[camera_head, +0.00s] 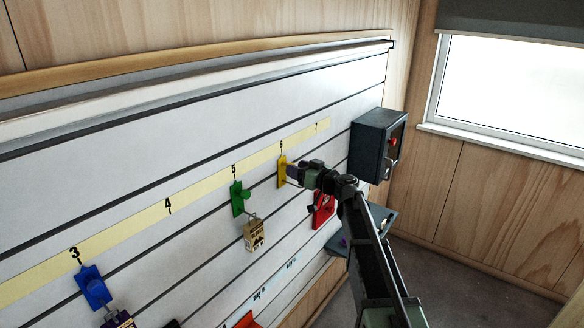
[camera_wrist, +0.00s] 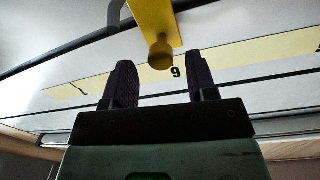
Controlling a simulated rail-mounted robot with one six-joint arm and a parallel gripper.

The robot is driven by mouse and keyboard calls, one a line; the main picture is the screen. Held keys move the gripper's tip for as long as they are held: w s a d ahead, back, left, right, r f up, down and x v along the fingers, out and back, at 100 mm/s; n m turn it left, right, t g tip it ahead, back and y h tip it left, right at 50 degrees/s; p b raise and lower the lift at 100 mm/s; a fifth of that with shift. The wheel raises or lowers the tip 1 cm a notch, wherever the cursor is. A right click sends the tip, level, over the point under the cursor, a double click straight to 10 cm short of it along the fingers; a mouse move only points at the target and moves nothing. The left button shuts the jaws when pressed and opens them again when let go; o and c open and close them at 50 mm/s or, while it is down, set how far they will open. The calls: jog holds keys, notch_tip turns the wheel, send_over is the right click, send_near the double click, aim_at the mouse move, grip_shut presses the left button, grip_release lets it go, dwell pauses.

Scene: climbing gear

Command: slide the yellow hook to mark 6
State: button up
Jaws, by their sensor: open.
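The yellow hook (camera_head: 282,171) hangs on the slatted white wall board, just under mark 6 (camera_head: 281,144) on the pale yellow number strip. My gripper (camera_head: 292,172) is at the hook's right side in the head view and partly hides it. In the wrist view, the hook (camera_wrist: 155,22) enters from the top with its round knob toward me. The 6 (camera_wrist: 175,71) shows beside the knob, slightly to its right. My gripper's dark fingers (camera_wrist: 161,68) stand apart on either side of the knob's line, touching nothing that I can see.
A green hook (camera_head: 238,198) at mark 5 carries a tan tag (camera_head: 254,235). A blue hook (camera_head: 94,287) hangs near mark 3. A red item (camera_head: 323,212) is below my gripper. A dark box (camera_head: 375,146) stands at the board's right end.

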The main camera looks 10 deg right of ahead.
jog(key=v, duration=0.8)
jog(key=s+f+m+g+h+b, duration=0.1)
jog(key=s+f+g+h, duration=0.3)
jog(key=s, duration=0.6)
jog(key=s+f+m+g+h+b, duration=0.1)
jog(key=s+f+m+g+h, duration=0.2)
jog(key=s+f, duration=0.6)
jog(key=s+f+m+g+h, duration=0.2)
jog(key=s+f+g+h, duration=0.3)
jog(key=s, duration=0.6)
jog(key=shift+s+a+f+m+g+b, duration=0.3)
jog(key=shift+a+f+g+b, duration=0.15)
jog(key=shift+f+g, duration=0.4)
